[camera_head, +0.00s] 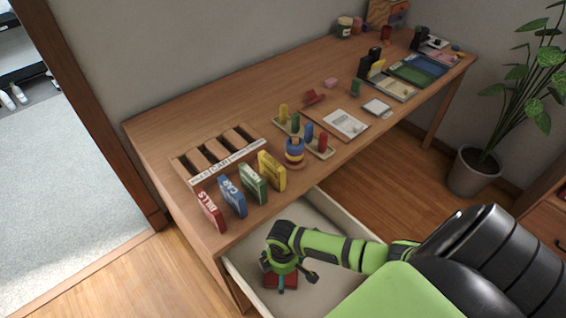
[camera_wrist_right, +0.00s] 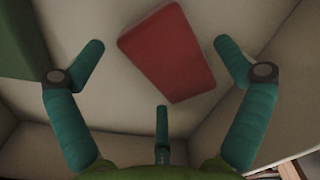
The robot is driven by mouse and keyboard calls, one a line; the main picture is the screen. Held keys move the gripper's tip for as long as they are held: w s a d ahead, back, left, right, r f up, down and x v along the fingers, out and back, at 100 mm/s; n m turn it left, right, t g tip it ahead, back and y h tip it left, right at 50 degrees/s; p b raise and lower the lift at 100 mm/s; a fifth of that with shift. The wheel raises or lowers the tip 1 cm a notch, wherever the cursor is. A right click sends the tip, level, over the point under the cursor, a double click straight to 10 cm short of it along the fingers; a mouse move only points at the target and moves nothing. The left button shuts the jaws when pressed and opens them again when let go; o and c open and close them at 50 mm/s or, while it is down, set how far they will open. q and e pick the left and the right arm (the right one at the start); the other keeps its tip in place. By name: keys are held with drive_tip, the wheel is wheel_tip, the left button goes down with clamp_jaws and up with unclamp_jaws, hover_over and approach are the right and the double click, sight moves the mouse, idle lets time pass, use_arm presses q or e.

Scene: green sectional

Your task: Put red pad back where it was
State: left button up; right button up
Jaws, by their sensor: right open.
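The red pad (camera_wrist_right: 167,52) lies flat on the pale floor of the open drawer (camera_head: 323,209). It also shows in the head view (camera_head: 271,282), partly hidden by my right gripper (camera_head: 281,281). My right gripper is inside the drawer, above the pad. In the right wrist view its teal fingers (camera_wrist_right: 163,92) are spread wide, with the pad between and beyond the tips and nothing held. My left gripper is not in view.
The wooden desk (camera_head: 345,65) stands above the drawer. Colored upright boxes (camera_head: 232,197), a slotted rack (camera_head: 225,154) and a peg toy (camera_head: 302,139) are near its front edge. The drawer walls surround my gripper. A dark green surface (camera_wrist_right: 22,45) shows beside the pad.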

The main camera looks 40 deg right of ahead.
wheel_tip(320, 180, up, 12)
drive_tip(key=p, duration=0.1)
drive_tip(key=shift+f, duration=0.1)
idle(0.6)
